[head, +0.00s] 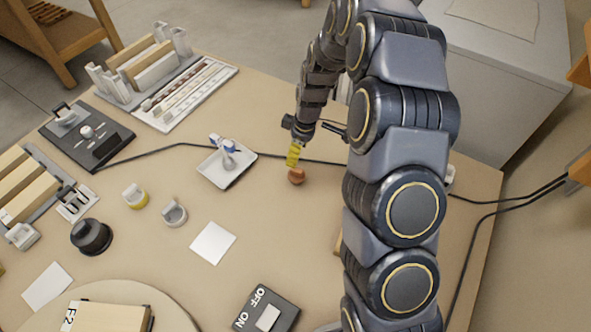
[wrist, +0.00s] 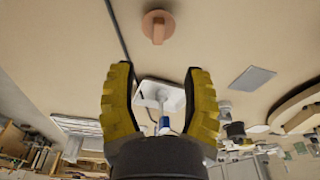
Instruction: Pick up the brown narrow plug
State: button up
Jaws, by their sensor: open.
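The brown plug (head: 297,177) stands on the tan bench right of centre in the head view, just below my gripper's yellow fingers. In the wrist view the brown plug (wrist: 158,26) shows a round base with a narrow upright part, ahead of the fingertips and apart from them. My gripper (head: 292,160) is very close to the plug in the head view; whether it touches cannot be told there. In the wrist view my gripper (wrist: 159,78) has its two ribbed yellow fingers spread, with nothing held between them.
A white tray (head: 208,174) with a blue-and-white item stands left of the plug. A black cable (head: 265,155) runs behind the plug. A white card (head: 213,243), an ON/OFF switch box (head: 266,310) and small grey and yellow-based pieces lie nearer. Bare bench surrounds the plug's front.

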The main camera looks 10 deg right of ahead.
aim_at(297, 170)
jog(key=shift+w+f, duration=0.2)
jog(key=shift+f, duration=0.6)
notch_tip(297, 170, down, 6)
jog(key=shift+s+r, duration=0.1)
jog(key=shift+f, duration=0.35)
grip_shut()
